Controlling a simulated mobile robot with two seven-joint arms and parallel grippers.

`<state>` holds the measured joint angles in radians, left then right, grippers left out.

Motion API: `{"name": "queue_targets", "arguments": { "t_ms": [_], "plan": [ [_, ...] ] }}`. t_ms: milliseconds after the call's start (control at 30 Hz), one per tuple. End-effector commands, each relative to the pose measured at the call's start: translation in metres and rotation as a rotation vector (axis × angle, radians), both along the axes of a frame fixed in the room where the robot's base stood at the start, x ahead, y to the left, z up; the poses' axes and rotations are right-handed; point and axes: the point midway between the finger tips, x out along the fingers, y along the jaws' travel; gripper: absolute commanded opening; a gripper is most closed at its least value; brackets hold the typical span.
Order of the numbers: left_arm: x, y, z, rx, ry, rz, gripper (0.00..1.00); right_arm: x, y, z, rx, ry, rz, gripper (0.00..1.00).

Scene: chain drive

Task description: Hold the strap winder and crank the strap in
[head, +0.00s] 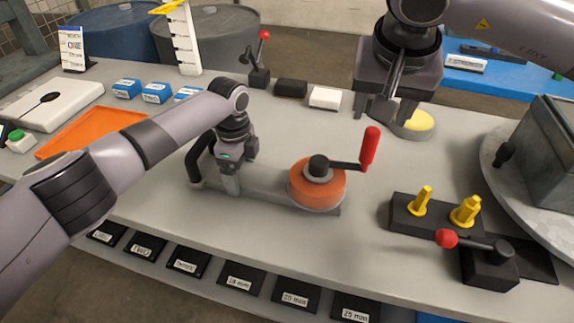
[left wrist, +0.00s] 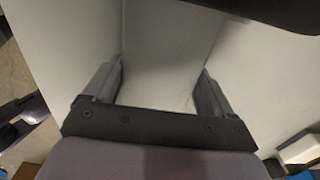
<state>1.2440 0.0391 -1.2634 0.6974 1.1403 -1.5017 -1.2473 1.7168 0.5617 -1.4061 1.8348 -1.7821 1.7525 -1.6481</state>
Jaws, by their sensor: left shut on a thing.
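The strap winder lies on the grey workbench in the head view, with a long grey body (head: 270,186) and a black handle (head: 195,162) at its left end. An orange strap coil (head: 318,190) sits at its right end under a black hub. A crank arm runs right from the hub to an upright red knob (head: 370,148). My left gripper (head: 230,184) is shut on the winder's grey body, between handle and coil. Its two fingers (left wrist: 157,85) also show in the left wrist view. My right gripper (head: 393,112) is above the bench, behind the knob and apart from it; its finger gap is unclear.
A yellow-topped disc (head: 415,123) lies beside my right gripper. A black block with yellow pegs (head: 440,213) and a red-knobbed lever (head: 485,262) stand at the right. An orange tray (head: 90,130) lies at the left. Bench space around the knob is clear.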

Motion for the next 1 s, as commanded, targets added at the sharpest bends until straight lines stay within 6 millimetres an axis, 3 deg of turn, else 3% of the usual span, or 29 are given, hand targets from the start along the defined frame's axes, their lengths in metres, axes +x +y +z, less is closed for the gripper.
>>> {"name": "queue_targets", "arguments": {
  "t_ms": [200,233,267,500,633,1000],
  "plan": [
    [0.0,-0.001,0.002,-0.002,-0.002,-0.003,0.0,0.0,0.0,0.0,0.0,0.0,0.0,0.55],
    [0.0,-0.001,0.002,-0.003,-0.001,-0.002,0.94,0.0,0.0,0.0,0.0,0.0,0.0,0.55],
    [0.0,-0.001,0.002,-0.001,-0.001,-0.002,1.0,0.0,0.0,0.0,0.0,0.0,0.0,0.55],
    [0.0,0.0,0.001,-0.001,-0.001,-0.001,1.0,0.0,0.0,0.0,0.0,0.0,0.0,0.55],
    [0.0,-0.001,0.011,-0.002,-0.003,-0.003,1.0,0.0,0.0,0.0,0.0,0.0,0.0,0.55],
    [0.001,-0.001,0.086,-0.002,-0.004,-0.002,1.0,0.0,0.0,0.0,0.0,0.0,0.0,0.55]
  ]
}}
